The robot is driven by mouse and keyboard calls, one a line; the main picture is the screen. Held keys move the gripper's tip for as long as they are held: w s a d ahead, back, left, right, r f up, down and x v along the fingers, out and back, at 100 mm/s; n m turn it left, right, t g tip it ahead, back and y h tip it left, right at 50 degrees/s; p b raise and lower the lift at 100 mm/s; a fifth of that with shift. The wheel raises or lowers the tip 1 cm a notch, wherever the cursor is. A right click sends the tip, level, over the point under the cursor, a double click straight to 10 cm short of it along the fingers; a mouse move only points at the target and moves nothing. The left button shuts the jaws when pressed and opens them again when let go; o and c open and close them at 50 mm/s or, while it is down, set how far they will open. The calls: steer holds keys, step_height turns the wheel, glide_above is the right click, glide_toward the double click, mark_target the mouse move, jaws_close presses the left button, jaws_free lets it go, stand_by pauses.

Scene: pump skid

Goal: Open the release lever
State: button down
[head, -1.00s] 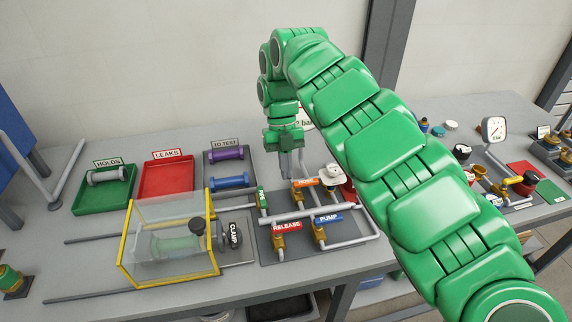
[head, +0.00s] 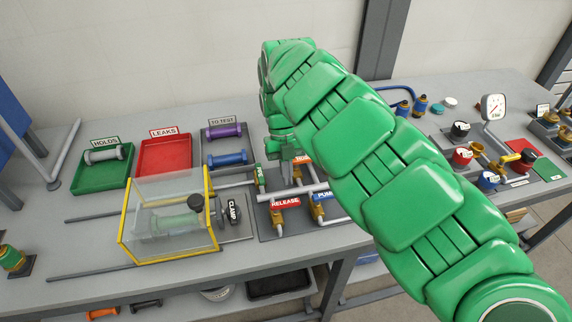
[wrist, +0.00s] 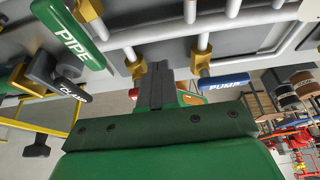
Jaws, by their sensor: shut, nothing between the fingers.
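The release lever (head: 285,203) has a red handle marked RELEASE and sits on a brass valve on the grey pipe panel. In the wrist view it is mostly hidden behind my fingers, and a small red patch beside them may be part of it. My gripper (wrist: 154,85) is shut and empty, with its dark fingers pointing at the pipework. In the head view my gripper (head: 287,158) is above and behind the release lever, partly covered by my arm. I cannot tell whether it touches anything.
The blue PUMP lever (head: 325,195) is just right of the release lever. The green PIPE lever (wrist: 72,33) and the black CLAMP lever (wrist: 60,80) are to the left. A yellow-framed clear guard (head: 167,213) stands left of the panel.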

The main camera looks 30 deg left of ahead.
mark_target(297, 202)
steer(key=shift+s+d, duration=1.35)
steer(key=shift+d+m+y, duration=0.3)
steer(key=shift+d+m, duration=0.15)
steer(key=shift+m, duration=0.45)
steer(key=m, duration=0.1)
steer(key=s+d+m+y, duration=0.1)
steer(key=m, duration=0.1)
steer(key=d+m+g, duration=0.1)
steer(key=m, duration=0.1)
steer(key=shift+s+d+y, duration=0.1)
steer(key=shift+s+y, duration=0.15)
steer(key=shift+y, duration=0.15)
steer(key=s+m+y, duration=0.1)
steer(key=m, duration=0.2)
steer(key=s+d+m+y, duration=0.1)
steer(key=m, duration=0.1)
steer(key=s+m+y, duration=0.1)
steer(key=m, duration=0.2)
steer(key=shift+s+d+r+m, duration=0.1)
steer(key=shift+s+d+m, duration=0.2)
steer(key=shift+s+d, duration=0.05)
steer(key=shift+a, duration=0.1)
